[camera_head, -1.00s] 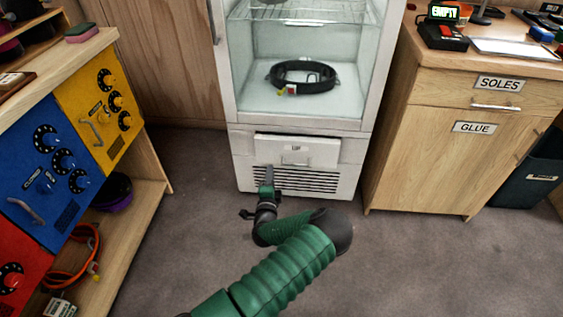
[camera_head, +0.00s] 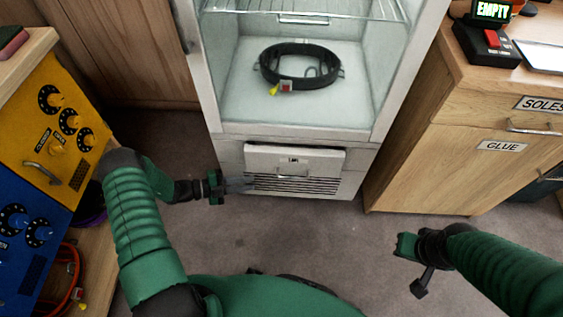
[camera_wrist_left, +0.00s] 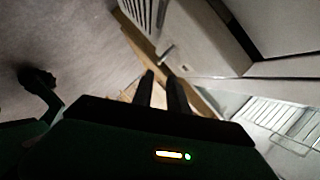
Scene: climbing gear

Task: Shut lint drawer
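The lint drawer (camera_head: 320,164) is a white panel with a small label and a recessed pull, low on the front of the white cabinet (camera_head: 230,155). It appears to stick out a little above the dark grille. In the left wrist view a pale box shape that looks like the drawer (camera_wrist_left: 205,40) is at upper right, beyond the fingers. My left gripper (camera_head: 243,185) is left of the drawer, by the grille's left end; contact is unclear. Its two dark fingers (camera_wrist_left: 158,75) lie close together with a narrow gap, holding nothing visible. My right gripper (camera_head: 403,246) is low on the right, over the floor.
A black ring-shaped harness (camera_head: 297,65) lies inside the cabinet above the drawer. A wooden cupboard (camera_head: 440,170) stands on the right. A shelf unit with yellow (camera_head: 55,120) and blue (camera_head: 25,215) panels is close on the left. Grey carpet (camera_head: 330,235) is clear before the drawer.

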